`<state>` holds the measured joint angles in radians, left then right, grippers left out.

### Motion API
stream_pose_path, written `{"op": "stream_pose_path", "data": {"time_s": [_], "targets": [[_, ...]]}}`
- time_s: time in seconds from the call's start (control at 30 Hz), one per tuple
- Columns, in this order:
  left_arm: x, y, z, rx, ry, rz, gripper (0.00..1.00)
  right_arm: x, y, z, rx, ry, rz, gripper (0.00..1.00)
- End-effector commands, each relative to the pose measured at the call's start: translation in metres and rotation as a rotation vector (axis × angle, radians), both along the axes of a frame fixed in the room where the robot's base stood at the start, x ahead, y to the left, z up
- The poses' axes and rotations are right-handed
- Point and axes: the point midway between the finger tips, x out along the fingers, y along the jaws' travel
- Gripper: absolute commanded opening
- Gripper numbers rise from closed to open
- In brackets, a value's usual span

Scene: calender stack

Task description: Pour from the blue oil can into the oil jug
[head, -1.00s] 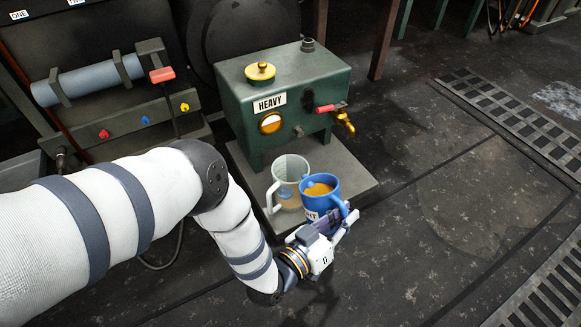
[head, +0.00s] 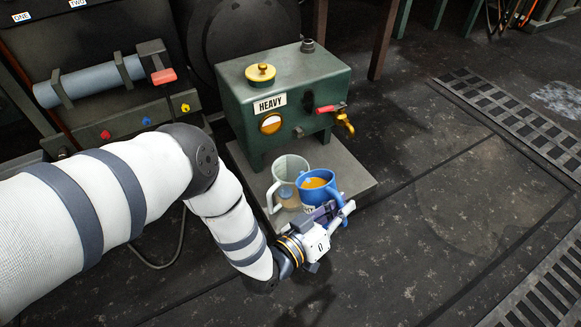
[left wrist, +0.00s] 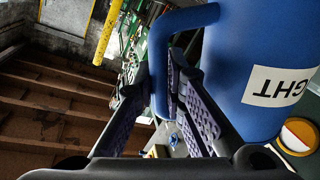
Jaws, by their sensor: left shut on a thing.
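The blue oil can (head: 324,195), a mug-shaped can with a handle and amber oil inside, is held by my left gripper (head: 331,212) in the head view. My left gripper is shut on its handle, which also shows between the fingers (left wrist: 158,92) in the left wrist view, beside the blue wall (left wrist: 265,55) with its white label. The oil jug (head: 287,173), a pale see-through jug with a handle, stands just left of the can, with amber liquid low inside. The can's rim overlaps the jug in the picture; I cannot tell whether they touch. No stream shows. My right gripper is out of view.
The jug stands on a low grey slab (head: 352,180) before a green tank (head: 235,105) marked HEAVY, with a brass tap (head: 344,121) at its right. A rack with a grey cylinder (head: 95,80) is at the left. The floor to the right is clear.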

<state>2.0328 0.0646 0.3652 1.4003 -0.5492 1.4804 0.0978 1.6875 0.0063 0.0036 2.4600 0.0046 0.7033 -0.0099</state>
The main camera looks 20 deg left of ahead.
Motion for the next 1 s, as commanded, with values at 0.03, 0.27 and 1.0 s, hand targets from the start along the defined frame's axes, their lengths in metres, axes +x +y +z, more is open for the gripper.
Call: {"op": "stream_pose_path", "data": {"time_s": [0.03,0.27,1.0], "targets": [[0.002,0.002,0.004,-0.009,0.001,0.0,0.0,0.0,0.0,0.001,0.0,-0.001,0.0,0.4],[0.006,0.008,0.011,-0.052,0.029,0.0,0.0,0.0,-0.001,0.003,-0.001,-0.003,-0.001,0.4],[0.014,0.02,0.026,-0.137,0.088,0.0,0.0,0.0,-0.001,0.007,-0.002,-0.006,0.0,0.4]]}}
